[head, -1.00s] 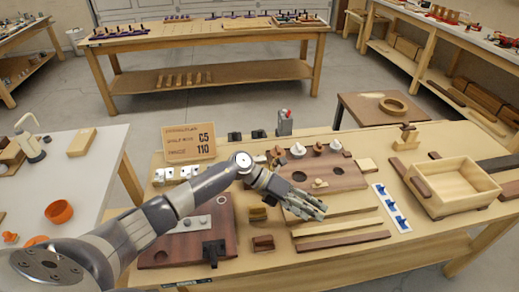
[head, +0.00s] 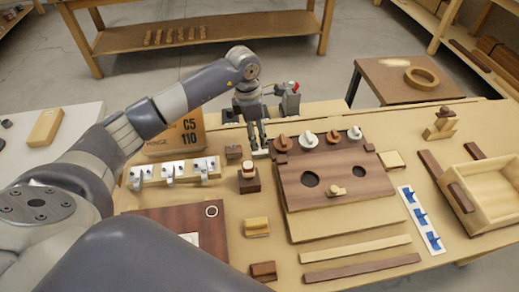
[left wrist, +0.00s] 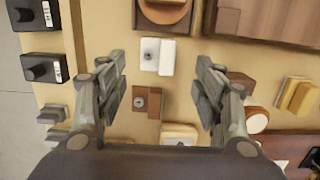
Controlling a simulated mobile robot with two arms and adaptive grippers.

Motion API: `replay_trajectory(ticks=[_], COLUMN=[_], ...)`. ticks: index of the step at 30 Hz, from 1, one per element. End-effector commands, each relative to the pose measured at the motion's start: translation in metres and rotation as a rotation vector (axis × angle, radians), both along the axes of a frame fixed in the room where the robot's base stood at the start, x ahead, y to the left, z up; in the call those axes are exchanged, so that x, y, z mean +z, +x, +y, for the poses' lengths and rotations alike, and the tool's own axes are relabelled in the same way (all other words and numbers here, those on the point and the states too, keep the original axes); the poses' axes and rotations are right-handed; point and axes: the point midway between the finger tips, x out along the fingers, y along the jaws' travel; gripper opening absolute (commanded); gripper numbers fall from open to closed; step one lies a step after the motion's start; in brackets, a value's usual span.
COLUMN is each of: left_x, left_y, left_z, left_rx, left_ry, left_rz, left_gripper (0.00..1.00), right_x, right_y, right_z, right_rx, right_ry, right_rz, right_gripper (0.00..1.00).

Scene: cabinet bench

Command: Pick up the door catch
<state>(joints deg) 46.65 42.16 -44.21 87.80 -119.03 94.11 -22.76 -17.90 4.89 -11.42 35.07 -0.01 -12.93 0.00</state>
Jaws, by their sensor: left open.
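My left gripper (head: 258,146) is open and points down behind the left edge of the dark board. In the left wrist view the open fingers (left wrist: 161,88) straddle two small blocks, a white block (left wrist: 157,56) and a brown block (left wrist: 148,102), each with a round metal fitting. I cannot tell which of the two is the door catch. Neither is gripped. In the head view the brown block (head: 233,152) stands just left of the fingers, and the white block (head: 261,153) is partly hidden at the fingertips. My right gripper is not in view.
White hinges (head: 172,172) and a knob-topped block (head: 249,178) stand nearby. Black blocks (left wrist: 40,68) and a grey device with a red top (head: 289,98) are behind.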

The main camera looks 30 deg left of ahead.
Motion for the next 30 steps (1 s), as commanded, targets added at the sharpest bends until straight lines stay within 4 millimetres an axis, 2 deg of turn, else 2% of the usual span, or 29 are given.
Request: replay_trajectory(ticks=[7,11,15,23,24,28,29,30], left_x=[-0.020,-0.040,-0.057,-0.062,-0.062,-0.062,-0.062,-0.062], left_y=[0.000,0.000,0.003,0.004,0.004,0.004,0.004,0.004], left_z=[-0.002,-0.003,-0.004,-0.004,-0.004,-0.004,-0.004,-0.004], left_rx=[0.001,0.001,0.001,0.000,0.000,0.001,0.001,0.001], left_ry=[-0.002,-0.004,-0.003,-0.002,-0.002,-0.002,-0.002,-0.002], left_rz=[0.003,0.005,0.001,-0.002,-0.001,-0.001,-0.001,-0.001], left_gripper=[0.62,0.62,0.62,0.62,0.57,0.28,0.24,0.24], right_x=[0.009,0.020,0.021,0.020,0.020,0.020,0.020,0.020], right_y=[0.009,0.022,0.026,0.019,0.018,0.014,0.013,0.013], right_z=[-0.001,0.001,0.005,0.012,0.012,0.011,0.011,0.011], right_rx=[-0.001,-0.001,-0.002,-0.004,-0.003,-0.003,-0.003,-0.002], right_ry=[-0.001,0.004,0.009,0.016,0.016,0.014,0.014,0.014], right_rz=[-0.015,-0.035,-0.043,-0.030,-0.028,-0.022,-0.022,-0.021], right_gripper=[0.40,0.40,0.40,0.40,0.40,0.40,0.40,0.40])
